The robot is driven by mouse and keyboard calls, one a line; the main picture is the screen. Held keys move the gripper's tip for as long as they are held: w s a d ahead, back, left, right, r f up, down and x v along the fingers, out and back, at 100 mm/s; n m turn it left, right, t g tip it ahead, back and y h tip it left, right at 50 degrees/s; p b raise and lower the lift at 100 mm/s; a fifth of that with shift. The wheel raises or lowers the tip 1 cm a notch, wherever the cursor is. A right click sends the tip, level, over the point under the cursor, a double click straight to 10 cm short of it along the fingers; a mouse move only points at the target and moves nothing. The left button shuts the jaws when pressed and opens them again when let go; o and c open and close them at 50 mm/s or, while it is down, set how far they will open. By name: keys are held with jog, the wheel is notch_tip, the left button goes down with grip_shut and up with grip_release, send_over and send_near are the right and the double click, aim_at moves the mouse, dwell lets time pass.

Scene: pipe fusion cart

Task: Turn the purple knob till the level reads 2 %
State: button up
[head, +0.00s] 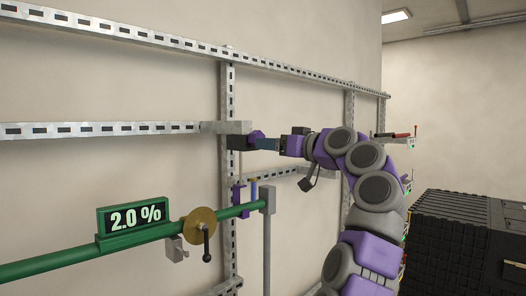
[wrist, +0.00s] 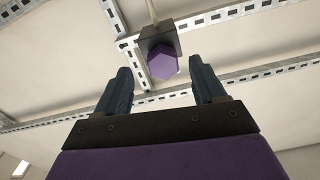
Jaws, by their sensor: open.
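The purple knob (head: 257,135) sits on a dark block at the end of a grey bracket on the wall frame. In the wrist view the knob (wrist: 163,63) shows its faceted end just beyond my fingertips, in line with the gap between them. My gripper (head: 264,143) is open, its two dark fingers apart with nothing between them. In the head view the fingers overlap the knob's right side, and I cannot tell whether they touch it. The level display (head: 138,216) is a green-framed panel on the green pipe and reads 2.0 %.
The green pipe (head: 75,259) runs below my arm, with a brass wheel and dark handle (head: 201,230) on it. Slotted metal rails (head: 100,131) line the wall. A black ribbed crate (head: 450,235) stands at the lower right. Red-handled fittings (head: 392,135) are behind my arm.

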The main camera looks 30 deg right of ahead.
jog(key=b+v, duration=0.2)
jog(key=v, duration=1)
jog(key=shift+s+d, duration=0.2)
jog(key=shift+d, duration=0.15)
jog(key=shift+f, duration=0.1)
dwell(0.4)
jog(key=w+a+f+g+y+b, duration=0.3)
jog(key=a+f+g+b, duration=0.3)
jog(key=a+f, duration=0.9)
jog(key=s+a+f+g+h+b, duration=0.1)
jog(key=s+a+f+g+b, duration=0.15)
jog(key=a+f, duration=0.5)
jog(key=s+a+f+g+b, duration=0.2)
jog(key=s+a+f+g, duration=0.1)
jog(key=a+f, duration=0.45)
jog(key=s+a+f+g+h+b, duration=0.25)
jog(key=s+f, duration=0.45)
jog(key=f, duration=0.5)
jog(key=s+d+f+m+g+h+b, duration=0.1)
jog(key=s+d+f+g+h+b, duration=0.1)
jog(key=s+f, duration=1)
jog(key=s+d+f+m+g+h+b, duration=0.1)
jog(key=s+d+f+g+h+b, duration=0.1)
jog(key=s+f, duration=1)
notch_tip(320, 180, down, 4)
jog(key=d+h+b, duration=0.1)
jog(key=d, duration=0.1)
jog(key=shift+d+m+g+h, duration=0.3)
jog(key=shift+d+g+h, duration=0.05)
jog(key=shift+g, duration=0.05)
